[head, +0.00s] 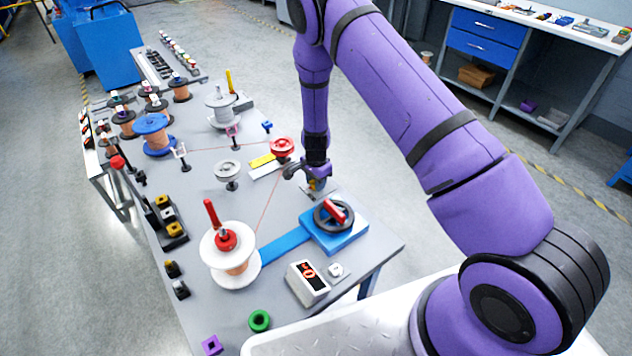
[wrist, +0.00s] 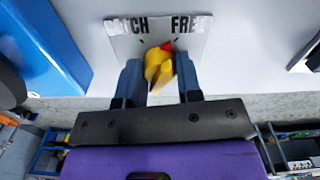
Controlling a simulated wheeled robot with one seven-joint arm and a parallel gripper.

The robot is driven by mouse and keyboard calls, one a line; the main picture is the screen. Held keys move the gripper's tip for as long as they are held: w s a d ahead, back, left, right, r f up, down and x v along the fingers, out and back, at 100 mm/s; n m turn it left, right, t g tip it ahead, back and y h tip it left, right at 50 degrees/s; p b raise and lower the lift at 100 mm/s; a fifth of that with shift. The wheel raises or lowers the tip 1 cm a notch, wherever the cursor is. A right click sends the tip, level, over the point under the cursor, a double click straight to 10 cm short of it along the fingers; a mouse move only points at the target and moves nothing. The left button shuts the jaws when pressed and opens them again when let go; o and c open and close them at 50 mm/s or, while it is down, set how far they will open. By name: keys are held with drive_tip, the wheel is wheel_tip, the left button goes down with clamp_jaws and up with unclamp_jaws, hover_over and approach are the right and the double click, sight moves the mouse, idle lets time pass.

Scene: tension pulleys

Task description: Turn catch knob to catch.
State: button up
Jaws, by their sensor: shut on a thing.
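The catch knob (wrist: 158,68) is yellow with a red pointer tip. It stands on a pale label plate (wrist: 190,48) marked CATCH on the left and FREE on the right, the first word partly blurred. The red tip points up and slightly right, nearer the FREE side. My gripper (wrist: 159,78) is shut on the knob, one finger on each side. In the head view my gripper (head: 317,184) is low over the bench beside the blue block, and the yellow knob is mostly hidden there.
A blue block with a black handwheel and red handle (head: 334,214) is close in front of my gripper. A red pulley (head: 282,148) is just left. A white spool (head: 230,252), a display box (head: 308,282) and several other spools stand on the bench.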

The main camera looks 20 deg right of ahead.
drive_tip(key=n, duration=1.1)
drive_tip(key=shift+n, duration=0.4)
idle(0.3)
drive_tip(key=o, duration=0.9)
drive_tip(key=shift+o, duration=0.2)
drive_tip(key=shift+r, duration=0.15)
wheel_tip(320, 180, up, 11)
drive_tip(key=shift+f, duration=0.2)
